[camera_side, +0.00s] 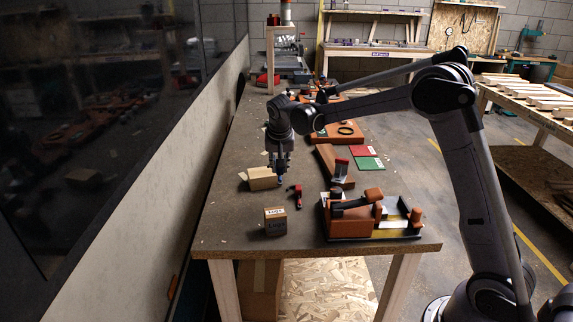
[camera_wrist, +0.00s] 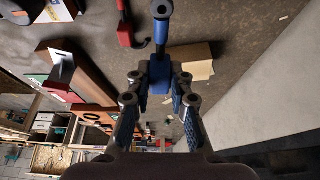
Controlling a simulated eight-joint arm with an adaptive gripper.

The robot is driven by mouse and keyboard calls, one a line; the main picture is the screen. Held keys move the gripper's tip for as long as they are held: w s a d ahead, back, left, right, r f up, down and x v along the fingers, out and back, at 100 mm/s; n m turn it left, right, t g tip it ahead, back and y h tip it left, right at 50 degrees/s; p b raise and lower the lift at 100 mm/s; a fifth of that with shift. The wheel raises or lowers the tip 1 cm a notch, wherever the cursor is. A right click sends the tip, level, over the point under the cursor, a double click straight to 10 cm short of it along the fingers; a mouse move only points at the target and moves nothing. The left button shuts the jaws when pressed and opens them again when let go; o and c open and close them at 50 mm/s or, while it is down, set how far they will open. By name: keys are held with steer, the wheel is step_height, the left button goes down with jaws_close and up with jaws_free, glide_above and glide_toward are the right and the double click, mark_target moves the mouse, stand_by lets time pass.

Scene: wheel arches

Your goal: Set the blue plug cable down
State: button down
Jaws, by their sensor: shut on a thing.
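My gripper (camera_side: 279,163) points down over the workbench, just right of an open cardboard box. In the wrist view my gripper (camera_wrist: 158,82) is shut on the blue plug cable (camera_wrist: 160,70). Its blue body sits between the fingertips, and a dark round end points away from the gripper. In the side view only a small blue bit of the blue plug cable (camera_side: 280,182) shows under the fingers. I cannot tell whether it touches the bench. A red plug cable (camera_side: 295,194) lies on the bench close by, to the right; it also shows in the wrist view (camera_wrist: 124,30).
The cardboard box (camera_side: 260,179) is close on the left. A smaller labelled box (camera_side: 275,222) stands nearer the front edge. A tray (camera_side: 390,234) with orange and black parts is at front right. Red and green cards (camera_side: 368,157) lie farther back. Bare bench (camera_side: 235,220) shows at front left.

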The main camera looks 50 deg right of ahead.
glide_above(244, 206)
steer(key=s, duration=0.1)
steer(key=f, duration=0.7)
steer(key=shift+a, duration=0.4)
steer(key=shift+f, duration=2)
steer(key=shift+f, duration=0.1)
steer(key=c, duration=1.2)
jaws_free()
